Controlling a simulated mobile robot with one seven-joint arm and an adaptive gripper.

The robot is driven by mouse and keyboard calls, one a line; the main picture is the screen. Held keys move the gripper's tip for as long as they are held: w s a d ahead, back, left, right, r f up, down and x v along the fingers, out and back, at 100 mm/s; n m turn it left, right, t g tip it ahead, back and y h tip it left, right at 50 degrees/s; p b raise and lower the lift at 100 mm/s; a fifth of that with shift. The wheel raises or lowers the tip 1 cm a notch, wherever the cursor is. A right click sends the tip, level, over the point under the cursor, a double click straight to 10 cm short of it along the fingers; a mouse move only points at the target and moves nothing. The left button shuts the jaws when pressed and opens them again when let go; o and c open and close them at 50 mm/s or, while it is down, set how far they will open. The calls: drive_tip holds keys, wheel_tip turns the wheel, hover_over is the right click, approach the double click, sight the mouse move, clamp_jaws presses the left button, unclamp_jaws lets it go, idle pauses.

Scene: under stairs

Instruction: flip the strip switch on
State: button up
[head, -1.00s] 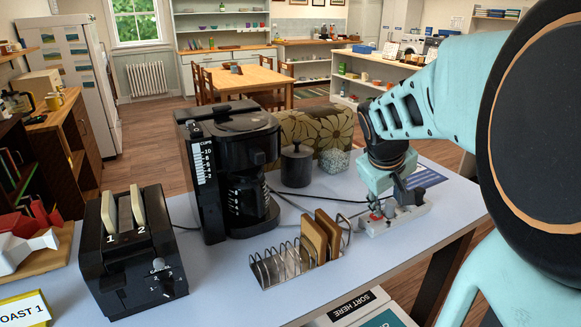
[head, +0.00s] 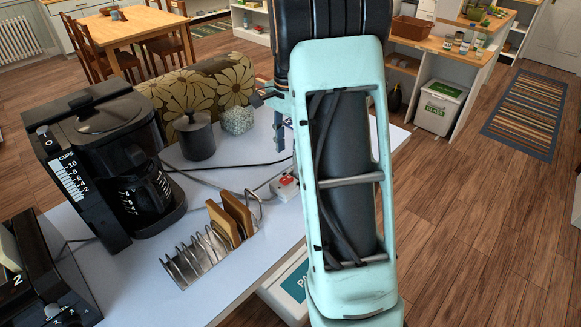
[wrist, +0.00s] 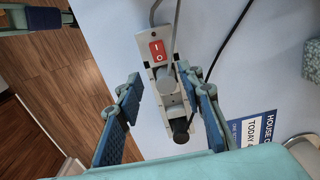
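The grey power strip (head: 284,188) lies on the pale worktop near its front edge, partly hidden behind my arm in the head view. Its red rocker switch (head: 286,181) shows there and, close up, in the wrist view (wrist: 157,50), marked I and O. I cannot tell which side is pressed. Plugs (wrist: 169,85) with cords sit in the strip below the switch. My gripper (wrist: 163,82) is open and empty above the strip, its blue-padded fingers to either side of it in the picture. In the head view my arm hides most of the gripper.
A toast rack (head: 205,258) with toast stands left of the strip. A black coffee maker (head: 110,160), a dark canister (head: 195,136) and a flowered bread bin (head: 195,90) stand farther left and back. A black cord (wrist: 228,40) crosses the worktop. Floor is open at right.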

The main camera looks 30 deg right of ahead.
sight(289, 177)
wheel_tip(289, 177, down, 9)
drive_tip(key=shift+p, duration=0.3)
drive_tip(key=shift+c, duration=0.5)
clamp_jaws()
